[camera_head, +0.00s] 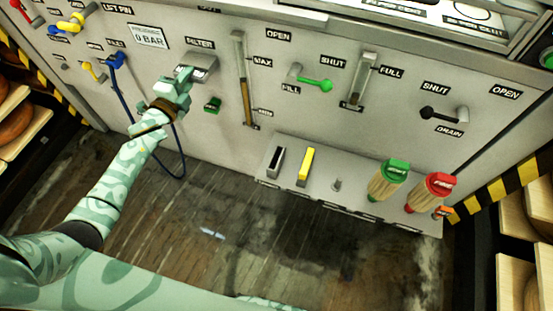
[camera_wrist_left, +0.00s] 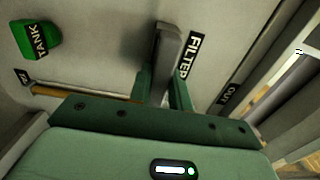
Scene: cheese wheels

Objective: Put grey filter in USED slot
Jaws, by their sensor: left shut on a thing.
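My left gripper (camera_head: 184,78) is at the panel just below the FILTER label. In the left wrist view its two green fingers (camera_wrist_left: 163,90) are shut on the grey filter (camera_wrist_left: 168,48), a narrow grey block beside that label. In the head view a grey housing (camera_head: 203,63) shows beside the gripper, which hides part of it. On the low shelf (camera_head: 350,203) a dark open slot (camera_head: 276,161) sits left of a yellow filter (camera_head: 305,166) standing upright. The labels under them are too small to read. My right gripper is not in view.
A green TANK knob (camera_head: 213,104) is below right. Gauges and valve handles line the panel. Green (camera_head: 388,181) and red (camera_head: 431,192) handled tools stand at the shelf's right.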

